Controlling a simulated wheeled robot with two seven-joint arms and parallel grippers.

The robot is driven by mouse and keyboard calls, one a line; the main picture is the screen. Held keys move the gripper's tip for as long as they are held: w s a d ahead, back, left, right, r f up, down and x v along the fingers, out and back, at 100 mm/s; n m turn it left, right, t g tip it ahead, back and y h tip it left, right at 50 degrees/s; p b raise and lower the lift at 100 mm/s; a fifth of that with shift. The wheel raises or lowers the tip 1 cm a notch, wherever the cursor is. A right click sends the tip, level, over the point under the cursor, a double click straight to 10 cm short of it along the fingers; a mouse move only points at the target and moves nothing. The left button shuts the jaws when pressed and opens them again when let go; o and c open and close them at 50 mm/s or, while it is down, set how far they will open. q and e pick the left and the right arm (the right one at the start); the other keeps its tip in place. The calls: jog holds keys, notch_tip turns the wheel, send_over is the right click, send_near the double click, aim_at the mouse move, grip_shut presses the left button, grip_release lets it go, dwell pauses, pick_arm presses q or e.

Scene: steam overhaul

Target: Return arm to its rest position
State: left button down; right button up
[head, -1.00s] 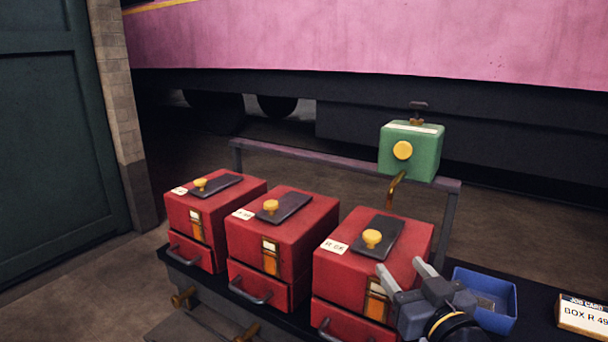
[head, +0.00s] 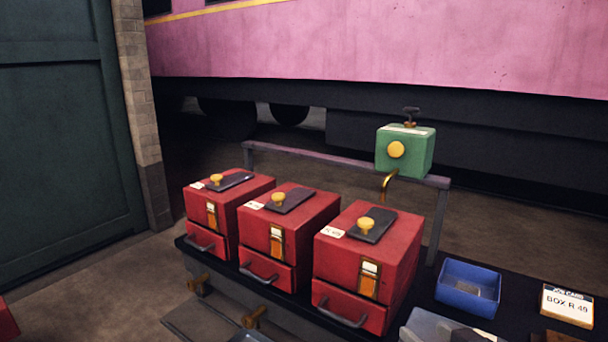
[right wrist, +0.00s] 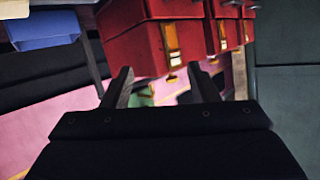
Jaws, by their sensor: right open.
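My right gripper shows in the right wrist view (right wrist: 162,82), its two dark fingers apart with nothing held between them. In the head view only a grey part of it (head: 470,334) shows at the bottom edge, in front of the nearest red box (head: 400,250) and apart from it; its fingertips cannot be made out there. The red boxes also show in the right wrist view (right wrist: 135,42), beyond the fingers. My left gripper is not in view.
Three red boxes with yellow knobs stand in a row on the dark bench. A blue tray (head: 450,291) and a job card (head: 567,306) lie to their right. A green box (head: 418,150) sits on the rear rail (head: 330,160). A pink carriage (head: 400,50) is behind.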

jog(key=s+f+m+g, duration=0.1)
jog(key=s+f+g, duration=0.35)
jog(key=s, duration=0.35)
jog(key=s+f+m+g, duration=0.2)
jog(key=s+f+g, duration=0.1)
jog(key=s+f, duration=0.3)
notch_tip(320, 180, up, 26)
jog(key=s+p, duration=0.1)
jog(key=p, duration=2.3)
jog(key=shift+s+d+f+y+p, duration=0.15)
jog(key=shift+s+d+y+p, duration=0.15)
jog(key=shift+s, duration=0.05)
jog(key=shift+g, duration=0.25)
